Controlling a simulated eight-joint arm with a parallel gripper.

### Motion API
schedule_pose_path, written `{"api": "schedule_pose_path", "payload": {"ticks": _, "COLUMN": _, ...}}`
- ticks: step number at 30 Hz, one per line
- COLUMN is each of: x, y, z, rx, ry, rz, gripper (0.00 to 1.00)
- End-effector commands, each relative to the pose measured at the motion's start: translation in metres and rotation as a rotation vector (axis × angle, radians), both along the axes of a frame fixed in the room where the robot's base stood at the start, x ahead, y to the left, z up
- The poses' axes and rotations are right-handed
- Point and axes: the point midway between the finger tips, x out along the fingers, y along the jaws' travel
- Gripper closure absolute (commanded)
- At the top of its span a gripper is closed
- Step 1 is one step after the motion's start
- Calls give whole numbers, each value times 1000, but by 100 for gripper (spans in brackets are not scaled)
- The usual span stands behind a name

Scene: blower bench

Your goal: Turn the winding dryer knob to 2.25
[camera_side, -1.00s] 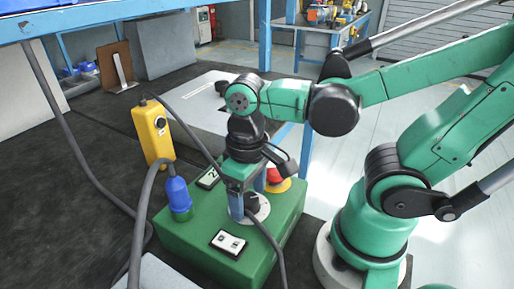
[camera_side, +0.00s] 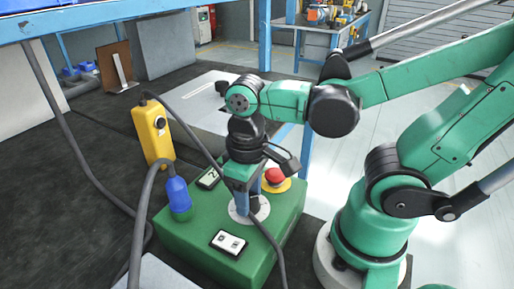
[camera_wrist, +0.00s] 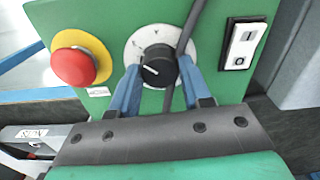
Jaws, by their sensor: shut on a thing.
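The winding dryer knob (camera_wrist: 158,66) is black and round, with a white pointer line that points left in the wrist view. It sits on a white dial plate (camera_wrist: 136,44) with small dark marks that I cannot read. The plate also shows on the green box in the side view (camera_side: 261,213). My gripper (camera_wrist: 158,70) is shut on the knob, with one blue finger on each side. In the side view my gripper (camera_side: 246,204) points straight down, and its fingers hide most of the knob.
The green box (camera_side: 200,240) carries a red button (camera_wrist: 73,66) on a yellow ring, a white rocker switch (camera_wrist: 243,45) and a blue plug (camera_side: 178,195). A dark cable (camera_wrist: 188,35) passes close by the knob. A yellow pendant (camera_side: 153,133) stands behind.

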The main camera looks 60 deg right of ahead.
Motion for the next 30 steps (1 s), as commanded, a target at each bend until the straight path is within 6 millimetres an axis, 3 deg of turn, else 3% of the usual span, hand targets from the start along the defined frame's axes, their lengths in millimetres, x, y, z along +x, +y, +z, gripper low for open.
{"api": "schedule_pose_path", "payload": {"ticks": 30, "x": 0, "y": 0, "z": 0, "rx": 0, "ry": 2, "rz": 887, "gripper": 100}}
